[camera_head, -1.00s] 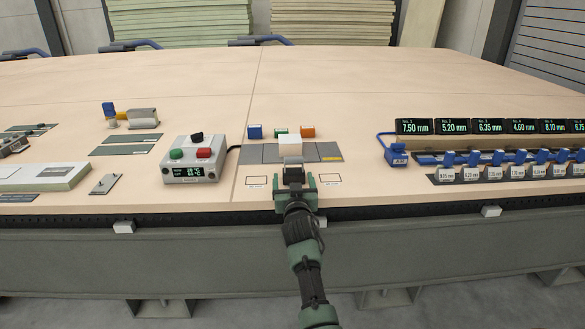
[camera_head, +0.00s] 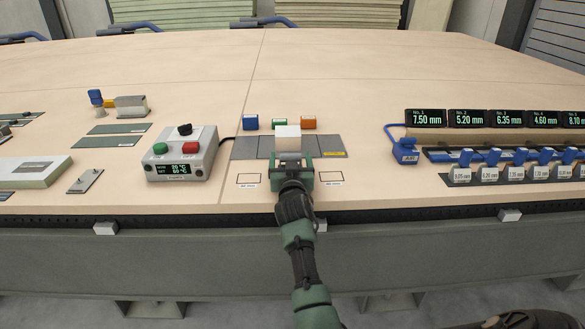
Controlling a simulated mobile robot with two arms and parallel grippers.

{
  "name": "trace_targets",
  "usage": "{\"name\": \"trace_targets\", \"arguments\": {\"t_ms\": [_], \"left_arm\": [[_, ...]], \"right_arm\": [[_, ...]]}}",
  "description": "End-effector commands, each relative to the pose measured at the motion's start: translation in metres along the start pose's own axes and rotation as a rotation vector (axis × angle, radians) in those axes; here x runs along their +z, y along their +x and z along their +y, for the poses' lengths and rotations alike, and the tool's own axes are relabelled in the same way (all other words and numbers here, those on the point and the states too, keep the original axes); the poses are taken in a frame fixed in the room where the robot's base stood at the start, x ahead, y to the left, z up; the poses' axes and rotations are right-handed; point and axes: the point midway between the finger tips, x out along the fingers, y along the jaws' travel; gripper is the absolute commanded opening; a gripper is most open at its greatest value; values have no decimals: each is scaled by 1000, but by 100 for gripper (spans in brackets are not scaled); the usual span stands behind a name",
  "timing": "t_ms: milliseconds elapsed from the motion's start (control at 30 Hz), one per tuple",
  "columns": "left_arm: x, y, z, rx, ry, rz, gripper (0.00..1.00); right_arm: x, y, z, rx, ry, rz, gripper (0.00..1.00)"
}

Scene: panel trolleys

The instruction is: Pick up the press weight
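A white block (camera_head: 287,138), which I take to be the press weight, stands on the grey strip (camera_head: 329,146) at the middle of the bench. My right gripper (camera_head: 291,163) is at the block's near side, its green fingers apart, with a dark part between them. It hides the lower front of the block; whether the fingers touch the block cannot be told. My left gripper is not in view.
A button box (camera_head: 182,155) stands to the left. Blue (camera_head: 250,122) and orange (camera_head: 308,122) blocks sit just behind the strip. A blue clamp-like piece (camera_head: 404,151) and a row of gauges (camera_head: 520,160) are to the right. The bench behind is clear.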

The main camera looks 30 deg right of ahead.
Motion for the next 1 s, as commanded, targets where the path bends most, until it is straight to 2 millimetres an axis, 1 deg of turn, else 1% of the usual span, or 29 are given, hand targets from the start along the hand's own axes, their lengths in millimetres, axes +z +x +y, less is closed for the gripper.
{"name": "trace_targets", "arguments": {"t_ms": [200, 267, 300, 367, 400, 500, 567, 600, 867, 1000], "left_arm": [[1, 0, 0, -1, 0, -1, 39], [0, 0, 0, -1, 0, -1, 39], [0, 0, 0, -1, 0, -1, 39], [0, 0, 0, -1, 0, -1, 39], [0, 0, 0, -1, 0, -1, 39], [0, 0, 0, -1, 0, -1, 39], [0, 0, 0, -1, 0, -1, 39], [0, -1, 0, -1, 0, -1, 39], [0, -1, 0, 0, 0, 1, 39], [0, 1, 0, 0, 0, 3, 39]], "right_arm": [[-1, 0, 0, 0, 0, 1, 81], [0, 0, 0, 0, 0, 0, 64], [0, 0, 0, 0, 0, 0, 53], [0, 0, 0, 0, 0, 0, 36], [0, 0, 0, 0, 0, 0, 25], [0, 0, 0, 0, 0, 0, 0], [0, 0, 0, 0, 0, -1, 0], [-5, 0, 0, -1, 1, 10, 0], [-6, 0, 0, -1, 1, 8, 0], [-12, 0, 0, -1, 1, 10, 0]]}}
